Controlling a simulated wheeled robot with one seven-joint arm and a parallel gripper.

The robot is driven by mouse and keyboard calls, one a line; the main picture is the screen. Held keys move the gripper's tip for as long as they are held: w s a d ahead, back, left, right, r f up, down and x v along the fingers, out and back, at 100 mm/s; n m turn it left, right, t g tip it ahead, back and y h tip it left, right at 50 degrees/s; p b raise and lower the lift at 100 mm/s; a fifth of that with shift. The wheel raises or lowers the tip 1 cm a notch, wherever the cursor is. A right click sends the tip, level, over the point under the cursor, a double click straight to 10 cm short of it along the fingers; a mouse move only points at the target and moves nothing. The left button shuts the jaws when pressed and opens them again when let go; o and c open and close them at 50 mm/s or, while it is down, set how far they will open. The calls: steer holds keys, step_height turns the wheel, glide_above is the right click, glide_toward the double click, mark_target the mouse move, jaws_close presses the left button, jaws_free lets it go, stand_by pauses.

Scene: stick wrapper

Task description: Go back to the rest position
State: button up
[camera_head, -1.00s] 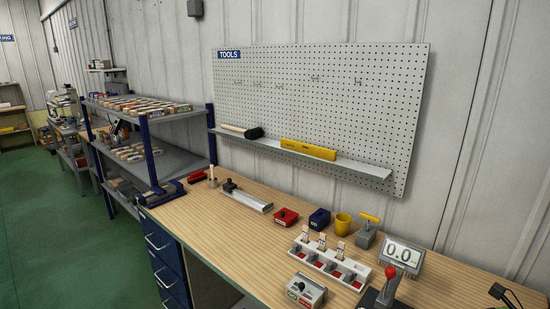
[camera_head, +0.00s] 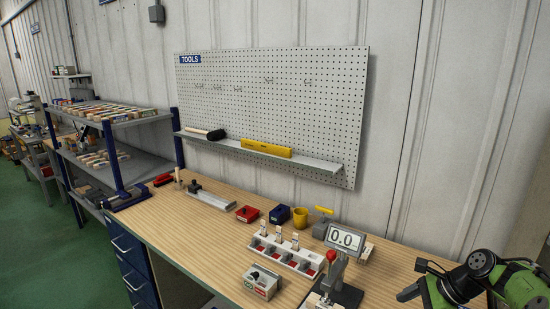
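My green and black arm shows at the lower right in the head view. A grey finger-like piece of my gripper (camera_head: 409,291) points left above the right part of the wooden bench (camera_head: 215,235). The rest of the gripper is cut off or hidden by the arm. I cannot tell whether it is open or shut, and I see nothing held in it.
A digital display (camera_head: 345,239) and a red-knobbed lever device (camera_head: 332,270) stand left of the gripper. A switch strip (camera_head: 285,255), a small control box (camera_head: 261,282), red bin (camera_head: 248,213), blue bin (camera_head: 279,214) and yellow cup (camera_head: 300,217) sit further left. A pegboard (camera_head: 280,110) hangs behind.

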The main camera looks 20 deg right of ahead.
steer(key=a+r+n+g+h, duration=0.1)
steer(key=a+r+n, duration=0.25)
steer(key=a, duration=0.35)
steer(key=s+a+r+n+g+h, duration=0.1)
steer(key=a+r+n+h, duration=0.15)
steer(key=a+n, duration=0.4)
steer(key=a+r+n+h, duration=0.1)
steer(key=a+r+n, duration=0.25)
steer(key=a, duration=0.55)
steer(key=s+a+r+n+t, duration=0.1)
steer(key=s+a+n, duration=0.3)
steer(key=s+n, duration=0.1)
steer(key=s+a+r+n+t, duration=0.1)
steer(key=s+a+n, duration=0.3)
steer(key=s, duration=0.4)
steer(key=shift+s+n+t+h, duration=0.25)
steer(key=shift+n+t+h, duration=0.15)
steer(key=shift+n, duration=0.35)
steer(key=shift+r, duration=0.15)
steer(key=shift+c, duration=0.2)
